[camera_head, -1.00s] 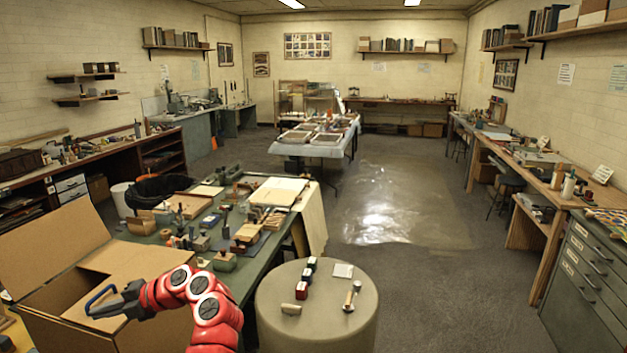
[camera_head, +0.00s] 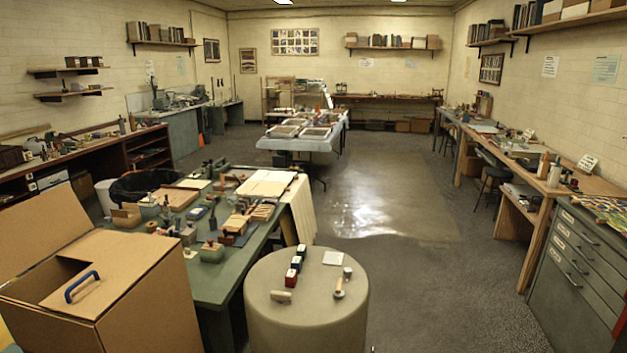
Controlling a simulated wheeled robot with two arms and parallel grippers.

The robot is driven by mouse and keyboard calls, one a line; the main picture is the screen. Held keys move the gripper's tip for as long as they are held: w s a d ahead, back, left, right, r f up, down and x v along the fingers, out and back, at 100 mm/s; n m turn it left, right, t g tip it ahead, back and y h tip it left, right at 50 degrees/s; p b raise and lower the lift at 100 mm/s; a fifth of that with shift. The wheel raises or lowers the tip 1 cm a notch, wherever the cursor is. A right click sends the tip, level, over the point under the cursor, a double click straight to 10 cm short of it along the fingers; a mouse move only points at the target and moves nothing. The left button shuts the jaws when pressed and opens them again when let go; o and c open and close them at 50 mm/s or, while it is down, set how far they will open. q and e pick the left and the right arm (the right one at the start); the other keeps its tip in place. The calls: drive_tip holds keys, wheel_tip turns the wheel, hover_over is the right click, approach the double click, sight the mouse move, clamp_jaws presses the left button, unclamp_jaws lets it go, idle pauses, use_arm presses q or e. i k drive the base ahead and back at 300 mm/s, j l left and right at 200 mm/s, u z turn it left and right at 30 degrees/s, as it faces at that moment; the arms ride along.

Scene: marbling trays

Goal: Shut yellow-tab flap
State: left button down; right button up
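A brown cardboard box (camera_head: 150,315) stands at the lower left. One large flap (camera_head: 40,228) stands raised at its far left side. A flat cardboard panel (camera_head: 125,257) covers the right part of its top, and a dark opening (camera_head: 45,278) shows to the left of it. A blue handle-shaped tab (camera_head: 82,286) sits on the near part of the top. No yellow tab can be made out for certain; a small yellow patch (camera_head: 4,335) is cut off by the left edge. Neither of my grippers is in view.
A round grey stand (camera_head: 306,320) with stamps and small tools is right of the box. A green worktable (camera_head: 215,290) crowded with blocks and tools is behind the box. Open floor (camera_head: 440,290) lies to the right.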

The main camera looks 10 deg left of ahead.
sight(33, 229)
drive_tip(key=j+z, duration=0.15)
drive_tip(key=j, duration=0.75)
drive_tip(key=j+z, duration=0.15)
drive_tip(key=j, duration=0.7)
drive_tip(key=k+j+z, duration=0.15)
drive_tip(key=j, duration=0.75)
drive_tip(key=j+z, duration=0.15)
drive_tip(key=j, duration=0.7)
drive_tip(key=k+j+z, duration=0.1)
drive_tip(key=j, duration=0.75)
drive_tip(key=k+j+z, duration=0.15)
drive_tip(key=k+j, duration=0.15)
drive_tip(key=j, duration=0.5)
drive_tip(key=k+j+z, duration=0.15)
drive_tip(key=j, duration=0.65)
drive_tip(key=k+j+z, duration=0.15)
drive_tip(key=k+j, duration=0.2)
drive_tip(key=j, duration=0.45)
